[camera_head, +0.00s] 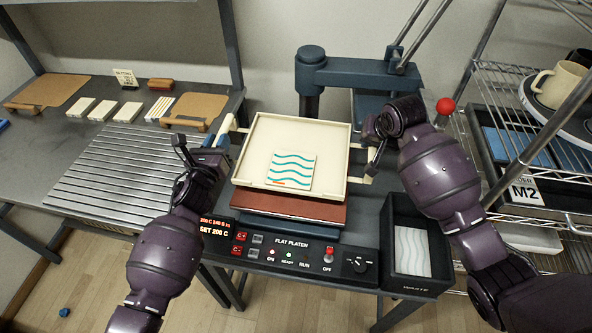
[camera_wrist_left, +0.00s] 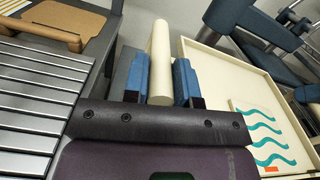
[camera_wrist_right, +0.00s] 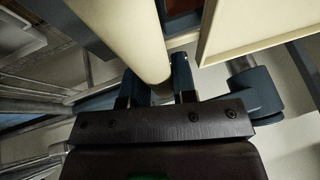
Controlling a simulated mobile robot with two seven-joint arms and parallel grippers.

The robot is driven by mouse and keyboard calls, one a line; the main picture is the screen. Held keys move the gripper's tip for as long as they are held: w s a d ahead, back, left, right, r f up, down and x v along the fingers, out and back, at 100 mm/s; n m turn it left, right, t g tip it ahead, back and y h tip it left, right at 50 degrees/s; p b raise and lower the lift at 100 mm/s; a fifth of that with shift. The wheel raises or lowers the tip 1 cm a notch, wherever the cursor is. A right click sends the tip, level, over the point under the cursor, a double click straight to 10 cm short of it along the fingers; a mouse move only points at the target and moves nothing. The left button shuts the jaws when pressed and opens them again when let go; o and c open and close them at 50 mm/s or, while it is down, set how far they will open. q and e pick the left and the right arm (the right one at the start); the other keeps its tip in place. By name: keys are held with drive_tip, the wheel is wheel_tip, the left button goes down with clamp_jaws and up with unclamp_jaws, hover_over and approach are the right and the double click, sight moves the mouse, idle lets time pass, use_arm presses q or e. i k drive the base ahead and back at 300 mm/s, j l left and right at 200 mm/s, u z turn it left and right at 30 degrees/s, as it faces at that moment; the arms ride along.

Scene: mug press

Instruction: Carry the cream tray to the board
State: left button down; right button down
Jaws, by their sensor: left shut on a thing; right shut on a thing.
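The cream tray (camera_head: 318,132) is over the red-brown pad of the flat platen press in the head view; whether it touches the pad I cannot tell. A white tile with teal waves (camera_head: 291,170) lies in it. My left gripper (camera_head: 216,140) is shut on the tray's left handle, a cream bar between blue fingers (camera_wrist_left: 160,75) in the left wrist view. My right gripper (camera_head: 376,142) is shut on the right handle, a cream bar also seen in the right wrist view (camera_wrist_right: 130,40). Two brown boards with handles, one at far left (camera_head: 48,90) and one nearer (camera_head: 200,106), lie on the left bench.
A ribbed metal rack (camera_head: 125,168) is on the left bench. Several cream blocks stand behind it. The press arm (camera_head: 350,72) rises behind the tray. A dark waste bin (camera_head: 402,215) is at the right. A wire shelf (camera_head: 510,90) with a mug stands at far right.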

sight(128, 173)
drive_tip(key=k+l, duration=0.15)
drive_tip(key=k, duration=0.3)
drive_tip(key=u, duration=1.3)
drive_tip(key=i+l+u, duration=0.2)
drive_tip(key=i+l, duration=0.65)
drive_tip(key=i, duration=0.1)
